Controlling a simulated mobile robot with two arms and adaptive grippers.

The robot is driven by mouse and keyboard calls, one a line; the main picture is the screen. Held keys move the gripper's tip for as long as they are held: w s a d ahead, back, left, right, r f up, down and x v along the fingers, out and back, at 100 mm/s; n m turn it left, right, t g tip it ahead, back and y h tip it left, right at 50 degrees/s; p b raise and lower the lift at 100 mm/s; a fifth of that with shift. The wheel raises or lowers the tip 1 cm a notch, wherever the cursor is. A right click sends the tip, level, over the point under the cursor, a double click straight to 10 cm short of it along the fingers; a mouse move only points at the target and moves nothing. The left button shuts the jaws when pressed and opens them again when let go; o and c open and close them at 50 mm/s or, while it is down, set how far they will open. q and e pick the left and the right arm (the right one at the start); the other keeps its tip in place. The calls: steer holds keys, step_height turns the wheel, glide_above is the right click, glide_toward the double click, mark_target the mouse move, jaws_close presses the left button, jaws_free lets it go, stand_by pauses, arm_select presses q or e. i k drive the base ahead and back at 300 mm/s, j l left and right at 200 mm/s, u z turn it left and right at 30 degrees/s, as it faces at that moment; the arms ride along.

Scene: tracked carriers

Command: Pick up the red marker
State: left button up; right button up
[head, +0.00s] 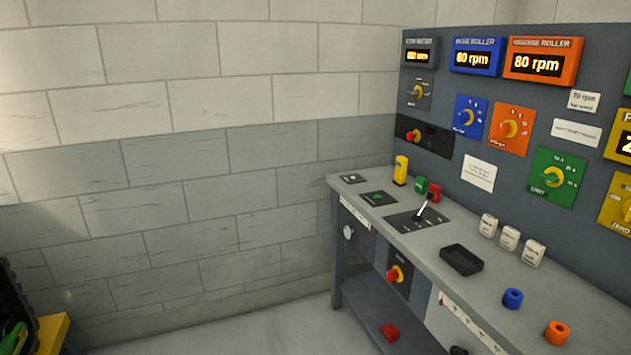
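A small upright red piece (434,192) stands on the bench top near the back panel. It looks like the red marker, but it is too small to be sure. A small green piece (421,185) stands right beside it on the left, and a taller yellow piece (401,170) stands farther left. Another red object (390,332) lies low down, under the bench. Neither of my grippers is in view.
A grey bench (560,302) runs along the control panel (425,160). A lever (422,209) stands up in front of the red piece. A black tray (461,261), several white blocks, a blue ring (512,298) and an orange ring (557,333) are nearer.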

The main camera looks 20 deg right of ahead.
mark_target(432, 188)
steer(key=i+z, duration=0.2)
steer(key=i, duration=0.3)
steer(key=i+j+z, duration=0.2)
steer(key=i, duration=0.3)
steer(key=i+j+z, duration=0.2)
steer(key=i, duration=0.3)
steer(key=i+j+z, duration=0.2)
steer(key=i, duration=0.25)
steer(key=j, duration=0.1)
